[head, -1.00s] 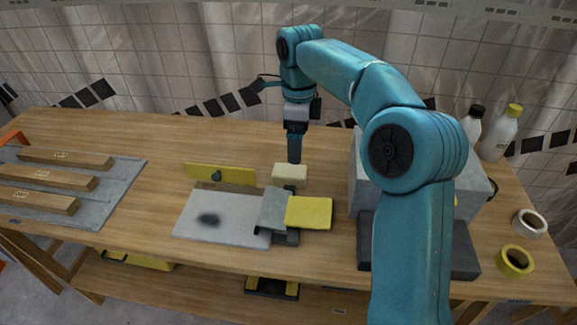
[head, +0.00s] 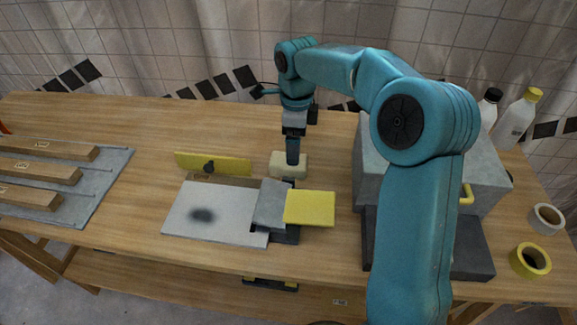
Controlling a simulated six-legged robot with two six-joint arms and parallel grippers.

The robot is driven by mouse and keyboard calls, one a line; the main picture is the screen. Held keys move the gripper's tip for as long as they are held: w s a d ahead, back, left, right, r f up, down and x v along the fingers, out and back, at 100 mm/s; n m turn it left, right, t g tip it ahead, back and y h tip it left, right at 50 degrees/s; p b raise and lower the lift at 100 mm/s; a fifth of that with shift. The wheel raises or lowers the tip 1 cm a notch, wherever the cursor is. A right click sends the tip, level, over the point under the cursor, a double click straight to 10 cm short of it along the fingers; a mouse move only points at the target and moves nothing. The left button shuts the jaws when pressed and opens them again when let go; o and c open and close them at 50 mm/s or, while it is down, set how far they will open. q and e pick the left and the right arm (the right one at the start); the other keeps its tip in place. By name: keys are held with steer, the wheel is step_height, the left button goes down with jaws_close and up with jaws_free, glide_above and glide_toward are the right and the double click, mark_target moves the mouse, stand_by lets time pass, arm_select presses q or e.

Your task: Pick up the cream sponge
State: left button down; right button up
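The cream sponge (head: 282,169) is a small pale block at the middle of the wooden table, just behind a dark stand with a yellow pad. My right gripper (head: 292,161) points straight down at the sponge. Its dark finger overlaps the sponge's upper part in the head view. The fingers line up in this view, so the gap between them and any contact with the sponge cannot be told. My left gripper is not in view.
A grey plate (head: 215,215) with a dark smudge, a yellow upright strip (head: 228,165) and the yellow pad (head: 310,208) lie close by. A grey box (head: 480,180), bottles (head: 515,120) and tape rolls (head: 530,260) are at right. Wooden bars (head: 40,172) lie at left.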

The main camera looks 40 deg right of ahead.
step_height(320, 180, down, 8)
steer(key=shift+w+d+r+b, duration=0.15)
steer(key=shift+r+b, duration=0.1)
steer(key=shift+b, duration=0.15)
steer(key=c, duration=1)
steer(key=shift+c, duration=0.2)
steer(key=shift+r, duration=0.1)
step_height(320, 180, up, 20)
steer(key=p, duration=0.4)
